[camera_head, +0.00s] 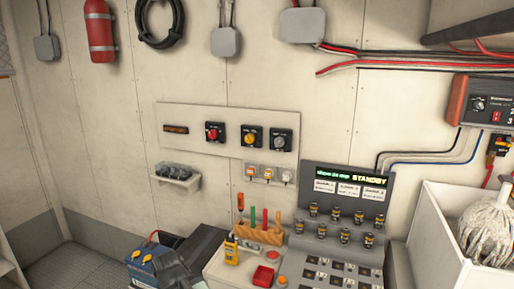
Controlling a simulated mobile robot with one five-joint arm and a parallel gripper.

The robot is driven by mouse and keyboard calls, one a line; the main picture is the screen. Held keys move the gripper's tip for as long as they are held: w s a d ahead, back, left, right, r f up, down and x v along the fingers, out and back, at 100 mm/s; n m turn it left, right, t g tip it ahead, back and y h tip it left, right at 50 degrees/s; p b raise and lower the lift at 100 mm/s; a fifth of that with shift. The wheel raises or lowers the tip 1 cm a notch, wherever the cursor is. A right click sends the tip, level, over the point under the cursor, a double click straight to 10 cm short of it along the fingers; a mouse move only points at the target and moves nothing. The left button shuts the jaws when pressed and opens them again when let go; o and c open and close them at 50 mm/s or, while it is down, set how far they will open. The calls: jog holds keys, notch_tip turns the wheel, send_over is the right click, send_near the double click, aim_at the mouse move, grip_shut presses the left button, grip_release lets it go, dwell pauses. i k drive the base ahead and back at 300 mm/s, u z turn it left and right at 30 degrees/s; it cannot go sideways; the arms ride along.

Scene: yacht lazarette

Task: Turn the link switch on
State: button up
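A pale wall panel (180,112) carries three rotary switches in a row. A red-knobbed switch (213,134) is on the left, a yellow-knobbed switch (250,137) in the middle and a grey-knobbed switch (280,140) on the right. Their labels are too small to read, so I cannot tell which is the link switch, nor its setting. A dark grey shape (177,269) at the bottom edge, left of centre, may be my gripper or arm. It is well below the panel, and no fingertips can be made out.
Below the panel are a small wall shelf (177,178) and a row of small switches (268,174). A console (341,211) reading STANDBY and a wooden tool rack (258,233) stand lower. A blue battery (144,265) is bottom left, a white bin (440,235) right.

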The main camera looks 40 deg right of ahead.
aim_at(250, 138)
jog(key=z, duration=0.1)
jog(key=i, duration=1.1)
jog(key=u, duration=0.6)
